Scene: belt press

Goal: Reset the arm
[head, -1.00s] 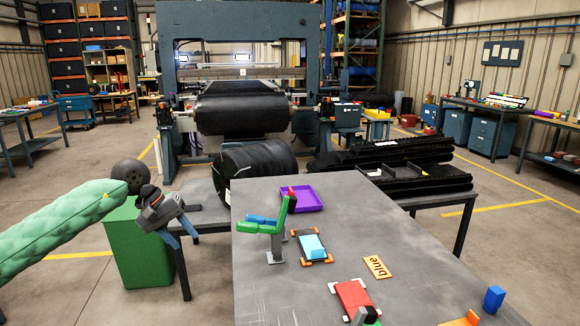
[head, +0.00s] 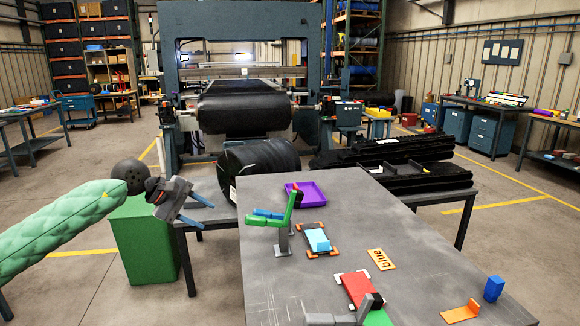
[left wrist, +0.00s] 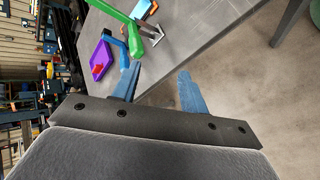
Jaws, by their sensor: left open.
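A small jointed arm with green and blue bars (head: 266,221) stands on a grey post on the table (head: 270,270), near its left edge. A green part rises at its right end, with red by its top. In the left wrist view its green bar (left wrist: 125,18) shows at the top, beyond my fingers. My left gripper (head: 208,216) is open and empty, left of the table edge and apart from the jointed arm. In the left wrist view its blue fingers (left wrist: 158,84) are spread with nothing between them.
A purple tray (head: 318,195), a light blue block (head: 318,240), an orange "blue" label (head: 382,259), a red piece (head: 357,288) and a blue block (head: 493,289) lie on the table. A black roll (head: 262,165) stands behind. A green bin (head: 142,245) is at left.

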